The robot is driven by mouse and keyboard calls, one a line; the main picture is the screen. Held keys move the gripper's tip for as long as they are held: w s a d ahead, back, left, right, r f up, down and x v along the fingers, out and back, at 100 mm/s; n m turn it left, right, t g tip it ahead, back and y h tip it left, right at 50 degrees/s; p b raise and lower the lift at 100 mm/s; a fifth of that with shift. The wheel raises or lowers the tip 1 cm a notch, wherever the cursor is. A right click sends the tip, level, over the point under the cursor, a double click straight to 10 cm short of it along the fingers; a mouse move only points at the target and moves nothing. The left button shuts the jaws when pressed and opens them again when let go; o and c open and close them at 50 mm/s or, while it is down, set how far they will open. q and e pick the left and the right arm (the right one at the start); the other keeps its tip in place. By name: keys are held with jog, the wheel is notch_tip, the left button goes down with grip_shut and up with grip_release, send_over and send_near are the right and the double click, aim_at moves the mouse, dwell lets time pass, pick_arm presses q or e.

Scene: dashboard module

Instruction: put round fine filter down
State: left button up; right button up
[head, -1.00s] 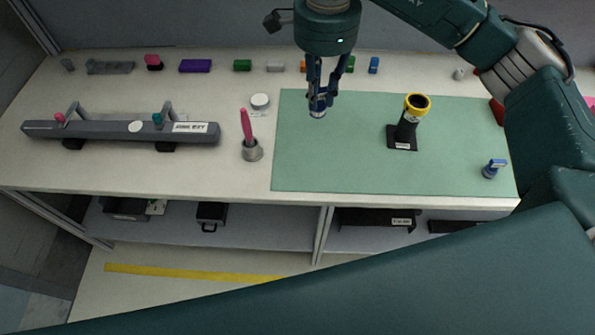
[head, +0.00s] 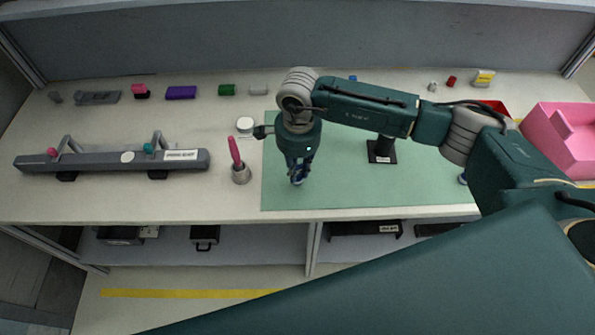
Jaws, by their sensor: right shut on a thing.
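My right gripper (head: 298,180) points down over the front left part of the green mat (head: 340,190). It is shut on a small part, taken to be the round fine filter; the fingers hide most of it. I cannot tell whether the part touches the mat. My left gripper is not in view.
A black stand (head: 382,151) stands on the mat, its top hidden behind my arm. A grey cup with a pink-handled tool (head: 240,173) is just left of the mat. A long grey rail fixture (head: 110,160) lies at left. A white round piece (head: 245,124) and pink bin (head: 562,140) flank the mat.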

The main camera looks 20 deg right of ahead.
aim_at(298, 172)
notch_tip(298, 172, down, 2)
jog(key=shift+f+p, duration=0.15)
jog(key=shift+p, duration=0.15)
jog(key=shift+f, duration=0.2)
jog(key=shift+f, duration=0.1)
jog(key=shift+f+b, duration=0.15)
jog(key=shift+b, duration=0.15)
jog(key=o, duration=0.9)
jog(key=shift+c, duration=0.2)
